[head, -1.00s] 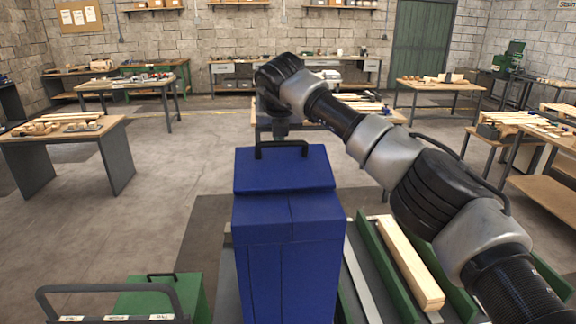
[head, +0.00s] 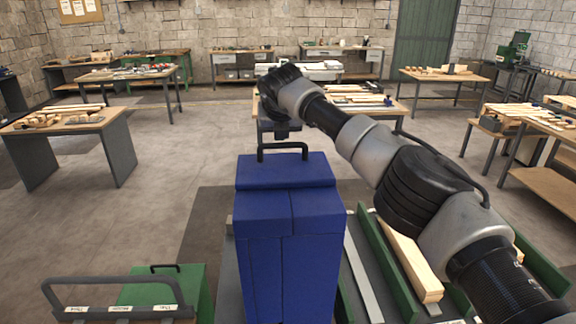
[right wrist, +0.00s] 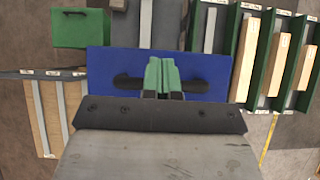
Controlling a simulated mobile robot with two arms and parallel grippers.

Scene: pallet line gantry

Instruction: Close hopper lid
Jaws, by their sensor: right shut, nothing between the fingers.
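The blue hopper (head: 290,265) stands in front of me in the head view. Its blue lid (head: 285,177) lies on top, close to level, and I cannot tell whether a gap is left under it. A black bar handle (head: 283,147) stands on the lid. My right gripper (head: 282,132) points down at the handle from the far side, its fingertips hidden or too small to see. In the right wrist view its green fingers (right wrist: 163,76) are shut and empty, over the middle of the handle (right wrist: 127,82) and the lid (right wrist: 105,62). My left gripper is out of view.
A green box (head: 185,290) and a labelled rack with a grey handle (head: 110,281) are at the lower left. Green rails (head: 383,262) with wooden beams (head: 413,268) lie right of the hopper, under my right arm. Workbenches stand farther back, with open floor on the left.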

